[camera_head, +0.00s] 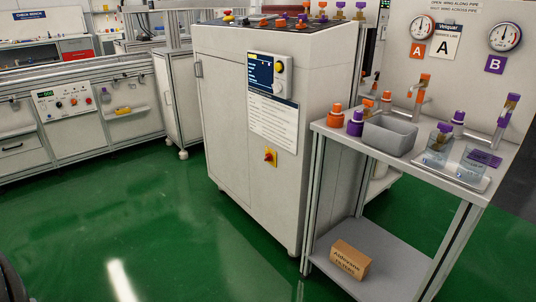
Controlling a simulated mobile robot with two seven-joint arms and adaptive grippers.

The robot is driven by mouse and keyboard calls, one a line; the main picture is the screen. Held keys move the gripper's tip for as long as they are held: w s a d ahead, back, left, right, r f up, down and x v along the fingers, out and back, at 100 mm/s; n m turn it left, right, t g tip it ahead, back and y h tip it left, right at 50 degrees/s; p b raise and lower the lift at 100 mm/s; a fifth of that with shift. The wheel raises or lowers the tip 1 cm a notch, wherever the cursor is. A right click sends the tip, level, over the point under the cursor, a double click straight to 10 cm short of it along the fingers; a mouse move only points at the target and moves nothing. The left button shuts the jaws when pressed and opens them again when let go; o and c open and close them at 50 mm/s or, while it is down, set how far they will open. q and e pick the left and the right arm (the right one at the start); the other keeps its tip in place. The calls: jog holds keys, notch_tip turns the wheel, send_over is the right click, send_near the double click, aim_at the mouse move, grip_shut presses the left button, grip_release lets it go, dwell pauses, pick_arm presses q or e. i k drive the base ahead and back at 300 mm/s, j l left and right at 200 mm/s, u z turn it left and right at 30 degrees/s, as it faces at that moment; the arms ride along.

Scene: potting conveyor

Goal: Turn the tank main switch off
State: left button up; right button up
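A red rotary switch on a yellow plate (270,157) is mounted on the side of the large white cabinet (236,120), below a printed instruction sheet (272,122). Its red handle looks roughly upright, but it is too small to read its marking or setting. Above the sheet is a panel with a blue screen (261,73) and round buttons at its right. Neither of my grippers shows in the head view.
A grey side table (330,128) with a grey bin, orange and purple capped bottles and taps stands right of the cabinet. A cardboard box (350,260) lies on its lower shelf. White benches line the left. The green floor (150,225) before the cabinet is clear.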

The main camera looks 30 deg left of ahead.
aim_at(269, 156)
jog(key=i+j+z, duration=0.1)
jog(key=j, duration=0.25)
jog(key=i+j+z, duration=0.1)
jog(key=j, duration=0.3)
jog(key=i+j+z, duration=0.1)
jog(key=j, duration=0.3)
jog(key=i, duration=0.1)
